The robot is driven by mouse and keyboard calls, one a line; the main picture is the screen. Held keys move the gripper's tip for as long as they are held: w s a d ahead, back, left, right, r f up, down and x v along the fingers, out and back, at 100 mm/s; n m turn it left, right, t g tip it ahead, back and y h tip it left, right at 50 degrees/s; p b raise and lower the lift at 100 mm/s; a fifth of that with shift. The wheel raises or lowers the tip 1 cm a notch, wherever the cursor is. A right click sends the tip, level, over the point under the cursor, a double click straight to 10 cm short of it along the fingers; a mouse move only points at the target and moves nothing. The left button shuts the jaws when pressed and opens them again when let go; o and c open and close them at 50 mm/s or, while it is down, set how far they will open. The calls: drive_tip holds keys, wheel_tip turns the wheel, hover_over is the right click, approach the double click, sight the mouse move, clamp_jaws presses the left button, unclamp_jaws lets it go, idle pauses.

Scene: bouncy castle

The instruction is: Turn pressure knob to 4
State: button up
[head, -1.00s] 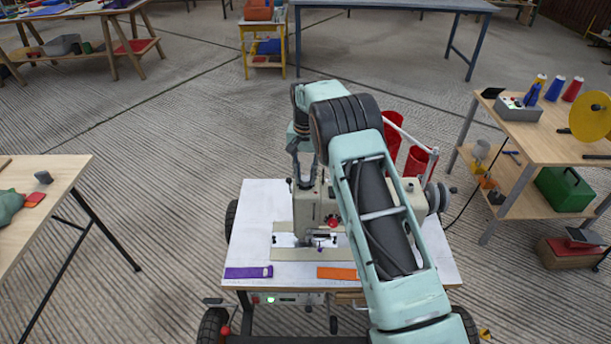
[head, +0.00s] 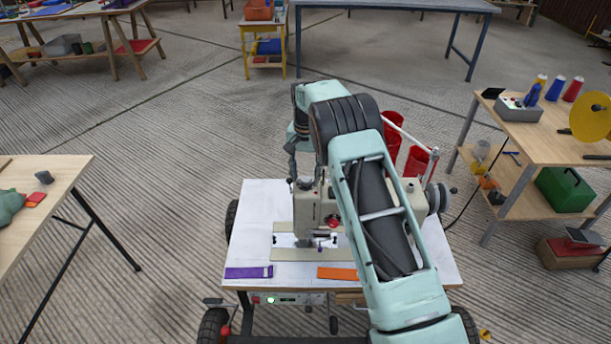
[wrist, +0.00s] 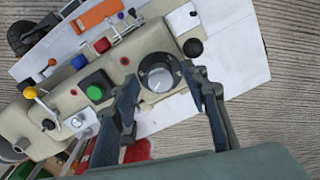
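The pressure knob (wrist: 158,77) is a round black dial with a silver face and a pale pointer mark, on top of the beige sewing machine (wrist: 50,118) in the wrist view. I cannot read any numbers around it. My gripper (wrist: 163,80) is open, with one finger on each side of the knob in the picture. I cannot tell whether either finger touches it. In the head view the sewing machine (head: 307,212) stands on a white-topped table (head: 262,208); my gripper is over its left end, and my arm hides much of the machine and the knob.
Near the knob are a green button (wrist: 95,92), a red knob (wrist: 102,45) and a black ball (wrist: 193,47). A yellow-tipped lever (wrist: 30,92) stands farther left. Purple (head: 248,272) and orange (head: 337,273) strips lie on the table's front. Red cones (head: 416,162) stand behind the machine.

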sight(306, 179)
wheel_tip(306, 179, up, 12)
idle(0.6)
